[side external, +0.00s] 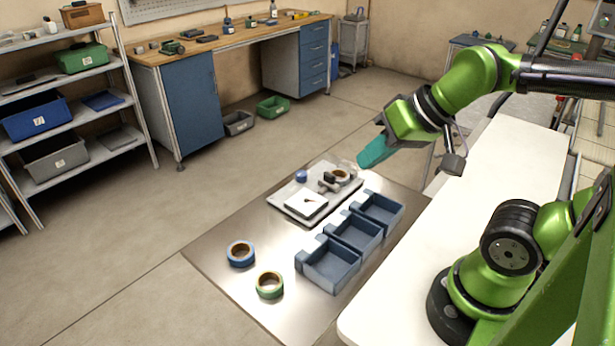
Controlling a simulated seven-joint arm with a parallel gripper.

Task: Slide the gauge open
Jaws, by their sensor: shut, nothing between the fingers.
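A light grey flat fixture (285,205) lies on the metal sheet. It appears to be the gauge, but its sliding part is too small to make out. On it are a white square block (306,206) with a dark mark, a small dark part (329,178) and a blue knob-like piece (301,176). My gripper (364,166), with teal fingers, is shut and empty. It is above and to the right of the fixture, apart from it.
Three blue open bins (331,269) stand in a row right of the fixture. A blue tape reel (241,254) and a green tape reel (269,285) lie at the front left on the metal sheet (222,271). Bare sheet surrounds these reels. A white table (480,190) is at the right.

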